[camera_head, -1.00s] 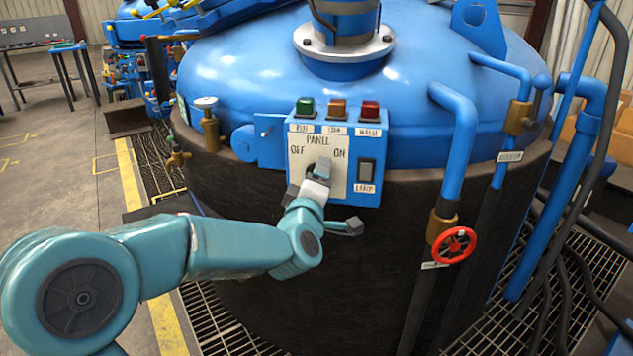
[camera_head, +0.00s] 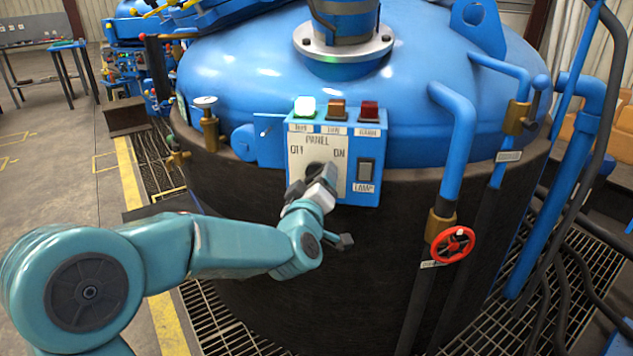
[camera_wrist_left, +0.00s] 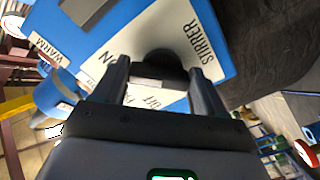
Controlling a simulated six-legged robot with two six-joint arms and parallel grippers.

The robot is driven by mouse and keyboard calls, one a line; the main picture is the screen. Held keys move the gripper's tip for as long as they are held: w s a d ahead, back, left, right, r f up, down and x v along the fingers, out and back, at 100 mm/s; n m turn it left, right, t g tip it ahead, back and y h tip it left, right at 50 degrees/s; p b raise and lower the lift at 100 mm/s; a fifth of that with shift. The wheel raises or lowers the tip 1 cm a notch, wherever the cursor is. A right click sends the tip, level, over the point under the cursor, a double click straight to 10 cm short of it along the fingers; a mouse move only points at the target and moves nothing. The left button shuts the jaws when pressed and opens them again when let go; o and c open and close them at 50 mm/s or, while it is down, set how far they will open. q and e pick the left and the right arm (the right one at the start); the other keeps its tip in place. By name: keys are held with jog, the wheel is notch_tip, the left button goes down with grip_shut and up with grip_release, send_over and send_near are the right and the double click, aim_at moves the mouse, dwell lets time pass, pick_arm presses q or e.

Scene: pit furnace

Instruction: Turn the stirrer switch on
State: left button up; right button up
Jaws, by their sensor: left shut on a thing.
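The stirrer switch is a dark knob (camera_head: 314,170) on the white face of the blue control panel (camera_head: 295,166), between the OFF and ON labels. The wrist view shows the knob (camera_wrist_left: 160,62) beside the STIRRER label (camera_wrist_left: 199,46). My left gripper (camera_head: 325,178) is shut on the knob; in the wrist view its two fingers (camera_wrist_left: 160,76) stand either side of it. The gripper hides part of the knob, so its exact pointing is hard to read. The green lamp (camera_head: 304,107) above RUN is lit. My right gripper is not in view.
An orange lamp (camera_head: 336,109), a red lamp (camera_head: 369,111) and a dark rocker switch (camera_head: 365,172) are on the same panel. The panel sits on a large blue-topped furnace (camera_head: 230,80). Blue pipes and a red valve wheel (camera_head: 453,244) stand to the right.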

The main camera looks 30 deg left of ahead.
pick_arm(q)
jog(key=o, duration=1)
jog(key=shift+o, duration=0.2)
jog(key=b+v, duration=0.1)
jog(key=v, duration=1.5)
jog(key=shift+s, duration=0.25)
jog(key=shift+a, duration=0.15)
